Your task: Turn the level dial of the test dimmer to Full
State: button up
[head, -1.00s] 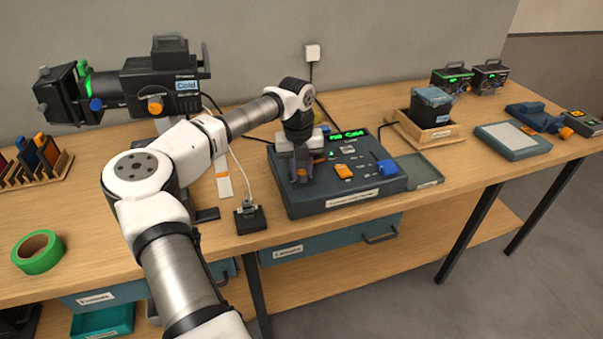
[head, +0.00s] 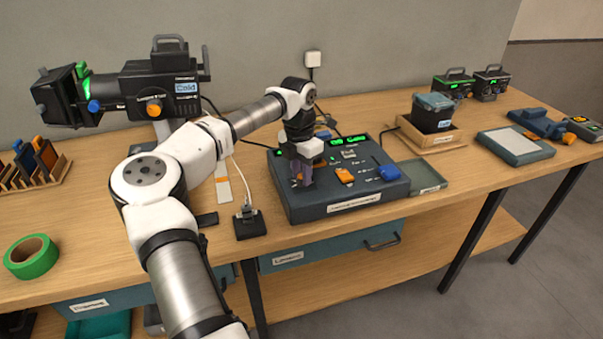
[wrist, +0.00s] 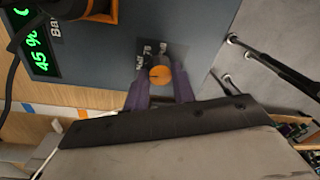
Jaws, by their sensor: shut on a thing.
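The test dimmer is a dark blue-grey desk box (head: 350,208) on the wooden bench, with a lit green display on top. In the wrist view its panel (wrist: 110,55) carries a green display (wrist: 40,50) that appears to read 45 %. The orange level dial (wrist: 160,75) has white labels beside it, one seeming to read "Half"; the Full mark cannot be made out. My gripper (wrist: 160,85) has its purple fingers on either side of the dial, shut on it. In the head view my gripper (head: 301,182) is over the box's front left, hiding the dial.
An orange control (head: 344,175) and a blue control (head: 389,172) stand on the same box, right of my gripper. A black socket block (head: 250,226) with a cable sits to the left. A shallow tray (head: 428,180) lies to the right.

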jog(key=m, duration=0.5)
jog(key=shift+w+m, duration=0.1)
jog(key=shift+m, duration=0.2)
jog(key=m, duration=0.9)
jog(key=shift+d+y, duration=0.1)
jog(key=shift+y, duration=0.3)
jog(key=m, duration=0.5)
jog(key=o, duration=1)
